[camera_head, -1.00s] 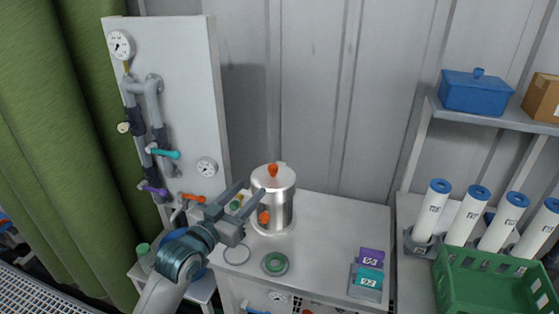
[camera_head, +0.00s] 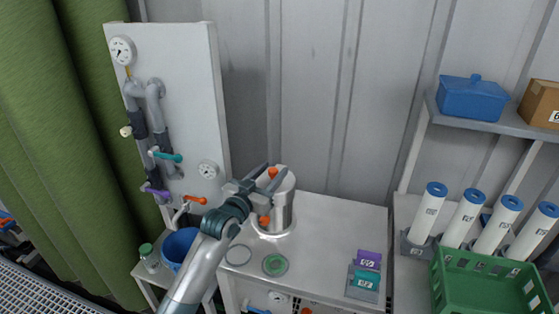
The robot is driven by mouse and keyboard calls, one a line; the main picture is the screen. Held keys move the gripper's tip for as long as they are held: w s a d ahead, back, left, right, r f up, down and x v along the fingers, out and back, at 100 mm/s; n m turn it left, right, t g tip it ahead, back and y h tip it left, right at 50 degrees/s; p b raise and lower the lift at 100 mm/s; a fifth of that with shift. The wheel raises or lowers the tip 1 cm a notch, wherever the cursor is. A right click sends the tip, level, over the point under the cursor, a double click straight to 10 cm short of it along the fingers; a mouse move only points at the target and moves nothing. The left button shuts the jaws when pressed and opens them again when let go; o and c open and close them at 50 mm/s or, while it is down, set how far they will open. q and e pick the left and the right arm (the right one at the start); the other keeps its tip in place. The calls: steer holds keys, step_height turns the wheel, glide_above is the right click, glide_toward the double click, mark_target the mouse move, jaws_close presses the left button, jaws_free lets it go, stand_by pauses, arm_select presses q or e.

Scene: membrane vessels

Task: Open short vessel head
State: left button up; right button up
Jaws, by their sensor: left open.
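The short vessel (camera_head: 283,216) is a shiny metal cylinder standing upright on the white bench. Its domed head (camera_head: 287,184) is on top, with an orange knob (camera_head: 272,173). A second orange part (camera_head: 264,221) shows low on its front left side. My left gripper (camera_head: 274,174) is open, and its two fingers reach over the head from the left. In the picture the fingertips lie on either side of the orange knob; I cannot tell whether they touch it. The gripper hides the head's left part. My right gripper is not in view.
A thin ring (camera_head: 238,254) and a green-centred disc (camera_head: 275,265) lie in front of the vessel. Purple and teal blocks sit in a grey holder (camera_head: 363,286). A panel with pipes and valves (camera_head: 185,110) stands at left. White tubes and a green crate (camera_head: 490,283) are at right.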

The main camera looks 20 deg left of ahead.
arm_select(q)
steer(key=shift+p+x, duration=0.5)
steer(key=shift+x, duration=2)
jaws_close()
